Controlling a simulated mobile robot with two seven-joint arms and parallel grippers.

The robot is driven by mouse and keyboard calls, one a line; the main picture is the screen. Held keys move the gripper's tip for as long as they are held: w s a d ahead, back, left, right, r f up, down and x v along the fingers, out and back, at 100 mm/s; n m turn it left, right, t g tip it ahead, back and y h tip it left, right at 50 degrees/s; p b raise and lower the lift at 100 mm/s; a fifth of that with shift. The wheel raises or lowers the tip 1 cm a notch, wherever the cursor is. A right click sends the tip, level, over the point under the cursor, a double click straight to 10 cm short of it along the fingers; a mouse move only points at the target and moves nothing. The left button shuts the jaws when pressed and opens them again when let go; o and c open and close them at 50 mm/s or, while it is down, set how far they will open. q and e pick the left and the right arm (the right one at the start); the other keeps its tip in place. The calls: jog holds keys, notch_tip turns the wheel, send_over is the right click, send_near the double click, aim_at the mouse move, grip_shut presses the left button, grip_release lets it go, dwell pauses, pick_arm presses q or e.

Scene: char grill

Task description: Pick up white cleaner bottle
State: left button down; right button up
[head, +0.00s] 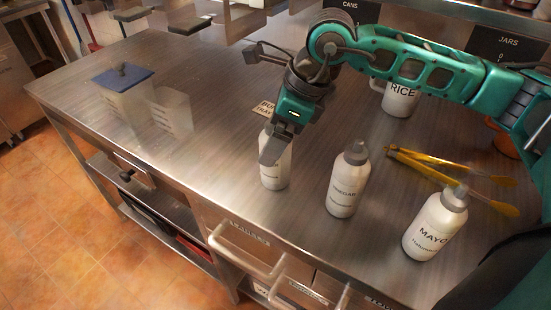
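Three white bottles stand upright on the steel table. The leftmost white bottle (275,173) has its top and upper part hidden by my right gripper (271,150); its label is too small to read. The middle white bottle (347,184) has a grey cap and a label that seems to read vinegar. The right white bottle (434,226) is labelled MAYO. My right gripper points down at the leftmost bottle, with a grey finger in front of its top. Whether it touches or grips the bottle cannot be told. My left gripper is out of view.
The steel table (225,88) is clear at the middle left. Yellow tongs (455,173) lie behind the mayo bottle. A white rice container (400,98) stands behind my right arm. Clear containers, one with a blue lid (123,78), stand at the left. Drawer handles (245,254) project in front.

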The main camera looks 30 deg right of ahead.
jog(key=shift+r, duration=0.1)
grip_shut()
dwell(0.8)
